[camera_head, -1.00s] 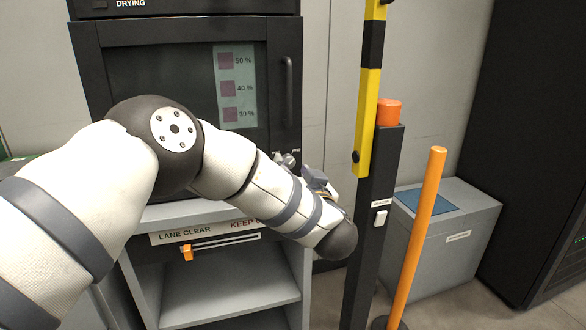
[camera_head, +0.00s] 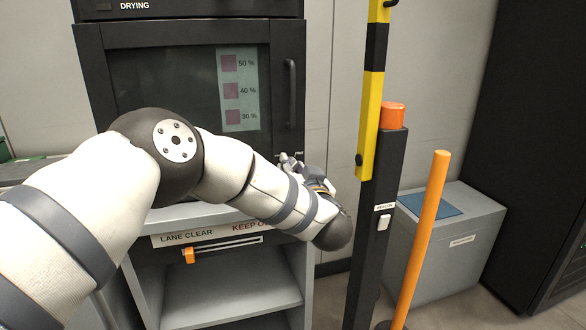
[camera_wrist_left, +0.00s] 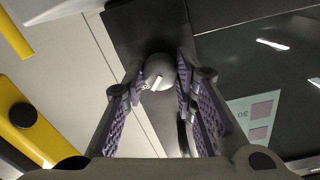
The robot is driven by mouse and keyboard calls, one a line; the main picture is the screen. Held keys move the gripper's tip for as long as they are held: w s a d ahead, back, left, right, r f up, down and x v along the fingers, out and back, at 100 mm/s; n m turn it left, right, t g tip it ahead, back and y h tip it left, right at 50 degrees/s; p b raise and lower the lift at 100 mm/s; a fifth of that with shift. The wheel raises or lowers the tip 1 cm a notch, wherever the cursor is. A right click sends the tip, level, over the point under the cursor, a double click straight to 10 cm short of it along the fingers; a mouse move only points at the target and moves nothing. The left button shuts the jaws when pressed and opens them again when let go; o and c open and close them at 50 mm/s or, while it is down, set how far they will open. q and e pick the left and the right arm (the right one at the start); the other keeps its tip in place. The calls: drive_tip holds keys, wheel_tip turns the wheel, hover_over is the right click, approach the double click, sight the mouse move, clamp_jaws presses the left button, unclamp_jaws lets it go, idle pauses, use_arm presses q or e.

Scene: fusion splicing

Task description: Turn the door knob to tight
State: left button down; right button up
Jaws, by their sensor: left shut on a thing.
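The door knob (camera_wrist_left: 158,68) is a round grey knob with a white mark on its face, on the dark door frame in the left wrist view. My left gripper (camera_head: 291,163) is at the lower right corner of the drying cabinet door (camera_head: 288,45). In the left wrist view its purple-padded fingers are shut on the knob, one on each side. In the head view the gripper mostly hides the knob, and the small lettering beside it is too small and covered to read fully. My right gripper is in neither view.
A black post with an orange cap (camera_head: 393,115) and a yellow-black bar (camera_head: 370,125) stand just right of my left wrist. An orange pole (camera_head: 424,230) and a grey box (camera_head: 465,240) are farther right. An open shelf (camera_head: 230,295) is below the cabinet.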

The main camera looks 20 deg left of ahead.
use_arm(q)
drive_tip(key=n, duration=0.4)
drive_tip(key=shift+r+p, duration=0.1)
drive_tip(key=shift+p, duration=0.3)
drive_tip(key=n, duration=0.4)
drive_tip(key=shift+n, duration=0.4)
drive_tip(key=n, duration=0.4)
drive_tip(key=shift+n+p, duration=0.3)
drive_tip(key=shift+p, duration=0.1)
drive_tip(key=shift+f+n+y, duration=0.2)
drive_tip(key=shift+n+y, duration=0.1)
drive_tip(key=shift+n, duration=1.8)
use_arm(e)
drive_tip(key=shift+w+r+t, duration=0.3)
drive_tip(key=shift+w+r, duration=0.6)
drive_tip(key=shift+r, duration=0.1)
use_arm(q)
drive_tip(key=shift+n, duration=0.3)
drive_tip(key=c, duration=1.3)
unclamp_jaws()
